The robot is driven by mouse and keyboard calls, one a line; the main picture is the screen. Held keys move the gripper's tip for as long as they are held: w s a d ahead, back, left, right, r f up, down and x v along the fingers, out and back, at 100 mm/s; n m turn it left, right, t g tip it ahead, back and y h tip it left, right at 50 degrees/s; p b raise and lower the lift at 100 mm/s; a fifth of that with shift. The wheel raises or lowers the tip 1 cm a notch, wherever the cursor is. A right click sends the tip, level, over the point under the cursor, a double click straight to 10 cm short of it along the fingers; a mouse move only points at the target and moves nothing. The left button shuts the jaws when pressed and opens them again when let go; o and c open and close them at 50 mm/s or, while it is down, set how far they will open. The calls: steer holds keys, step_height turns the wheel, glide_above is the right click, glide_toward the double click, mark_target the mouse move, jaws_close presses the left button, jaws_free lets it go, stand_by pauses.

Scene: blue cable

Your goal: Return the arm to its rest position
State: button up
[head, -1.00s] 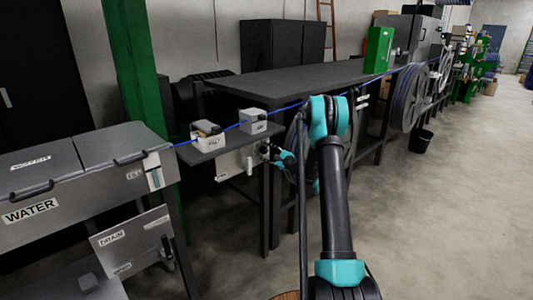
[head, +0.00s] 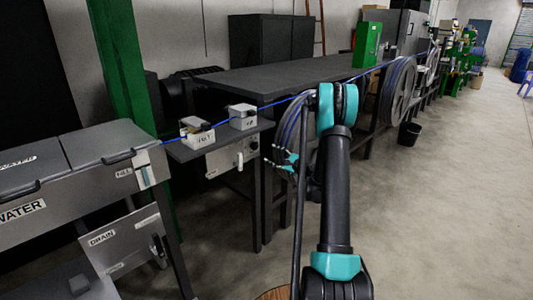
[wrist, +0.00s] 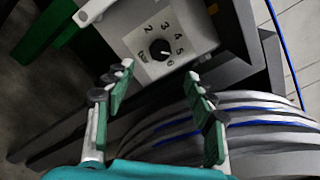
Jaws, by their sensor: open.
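My gripper (wrist: 157,85) is open and empty in the wrist view, its green-padded fingers spread apart. In the head view my gripper (head: 277,160) is small and partly behind my arm, to the right of the grey control box (head: 232,156). My arm reaches forward at the picture's middle with its teal elbow raised. In the wrist view the control box's numbered dial panel (wrist: 163,42) with a black knob (wrist: 160,48) lies beyond the fingertips. The gap to the box is hard to judge, but no contact shows.
A blue cable (head: 265,107) runs from the water tank (head: 100,150) past two small boxes along the dark bench (head: 280,80).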

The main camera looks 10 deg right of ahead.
steer(key=shift+s+d, duration=0.3)
steer(key=shift+s, duration=0.05)
steer(key=shift+a, duration=0.1)
steer(key=s+a+r+n+g+h, duration=0.1)
steer(key=s+a+n+g+h, duration=0.3)
steer(key=s, duration=0.6)
steer(key=s+a+r+n+g+y, duration=0.1)
steer(key=s+a+r+n+g, duration=0.15)
steer(key=s+a+n, duration=0.55)
steer(key=s+d+f+n+g+h, duration=0.1)
steer(key=s+d+f+n+h, duration=0.1)
steer(key=s, duration=0.7)
steer(key=s+d+f+n+g+h, duration=0.1)
steer(key=s+d+f+n+h, duration=0.1)
steer(key=s, duration=0.7)
steer(key=s+d+f+n+g+h, duration=0.2)
steer(key=s+d, duration=0.3)
steer(key=s, duration=0.5)
steer(key=shift+f+n+h, duration=0.45)
steer(key=shift+n+h, duration=0.35)
steer(key=shift+n, duration=0.1)
